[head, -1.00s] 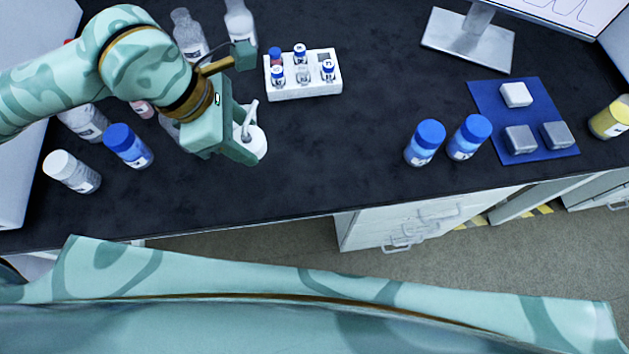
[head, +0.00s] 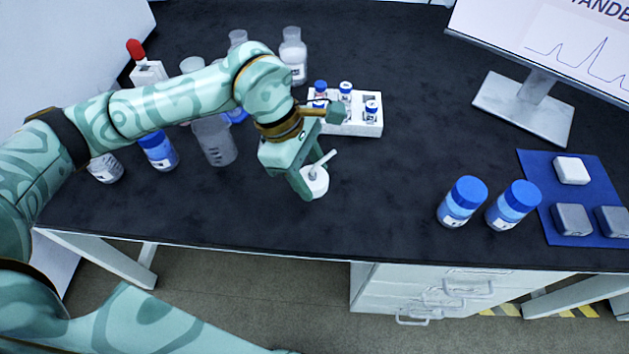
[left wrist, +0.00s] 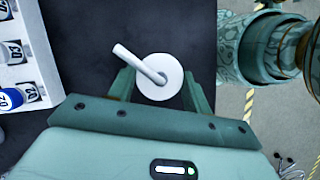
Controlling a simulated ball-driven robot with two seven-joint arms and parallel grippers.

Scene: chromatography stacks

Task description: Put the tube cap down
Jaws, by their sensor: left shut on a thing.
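In the left wrist view the cap (left wrist: 160,76) sits between the two green fingers of my left gripper (left wrist: 160,88), over the dark bench. Whether the cap's underside touches the bench cannot be told. My right gripper is not in view.
A white vial rack (head: 356,128) with blue-capped vials stands just behind the gripper. Bottles and a beaker (head: 214,142) stand to the left. Two blue-capped bottles (head: 462,202) and a blue mat (head: 557,168) are at right. Dark bench (head: 390,175) between is clear.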

